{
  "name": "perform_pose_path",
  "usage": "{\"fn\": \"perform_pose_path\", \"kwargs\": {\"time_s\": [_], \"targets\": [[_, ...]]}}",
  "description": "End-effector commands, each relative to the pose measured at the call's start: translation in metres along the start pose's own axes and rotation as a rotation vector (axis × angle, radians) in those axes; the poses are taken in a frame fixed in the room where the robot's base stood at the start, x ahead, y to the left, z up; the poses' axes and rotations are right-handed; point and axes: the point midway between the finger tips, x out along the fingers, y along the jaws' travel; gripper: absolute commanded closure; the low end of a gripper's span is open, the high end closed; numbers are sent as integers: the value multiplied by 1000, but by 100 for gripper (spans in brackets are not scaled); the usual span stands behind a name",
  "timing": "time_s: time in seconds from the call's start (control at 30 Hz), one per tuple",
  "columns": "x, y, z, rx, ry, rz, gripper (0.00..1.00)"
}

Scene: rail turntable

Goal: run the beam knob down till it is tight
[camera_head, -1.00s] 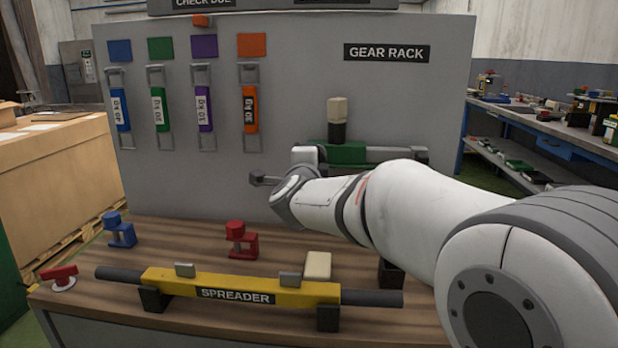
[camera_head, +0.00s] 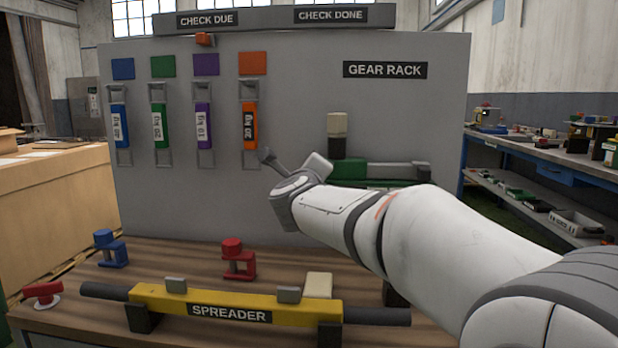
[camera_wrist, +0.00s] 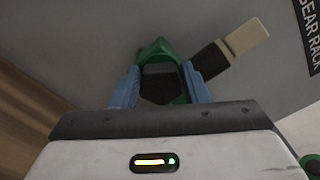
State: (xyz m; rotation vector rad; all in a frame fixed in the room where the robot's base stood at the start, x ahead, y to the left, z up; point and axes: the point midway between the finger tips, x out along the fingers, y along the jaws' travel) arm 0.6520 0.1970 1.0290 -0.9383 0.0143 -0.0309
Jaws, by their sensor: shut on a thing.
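In the wrist view my gripper (camera_wrist: 159,70) has its two blue fingers closed on the sides of a dark piece (camera_wrist: 160,84) with green around it (camera_wrist: 157,48). I cannot tell for certain that this is the beam knob. In the head view my wrist hides the fingers and the held piece. A green body (camera_head: 348,172) with a grey bar (camera_head: 402,170) is partly hidden behind my arm, in front of the grey board. A dark stem with a cream block (camera_head: 337,124) stands above it. The cream block also shows in the wrist view (camera_wrist: 246,36).
The yellow spreader (camera_head: 235,305) lies across the bench front. A blue clamp (camera_head: 110,248), a red clamp (camera_head: 238,258), a red-handled knob (camera_head: 42,292) and a cream block (camera_head: 318,286) are nearby. Coloured weight tags hang on the grey board (camera_head: 290,90).

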Motion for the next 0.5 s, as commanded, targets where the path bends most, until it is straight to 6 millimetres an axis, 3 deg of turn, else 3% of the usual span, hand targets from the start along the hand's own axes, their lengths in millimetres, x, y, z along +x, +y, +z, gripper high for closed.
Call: {"fn": "perform_pose_path", "kwargs": {"time_s": [0.47,0.5], "targets": [[1,2,-3,15,6,1,82],[1,2,-3,14,6,2,58]]}}
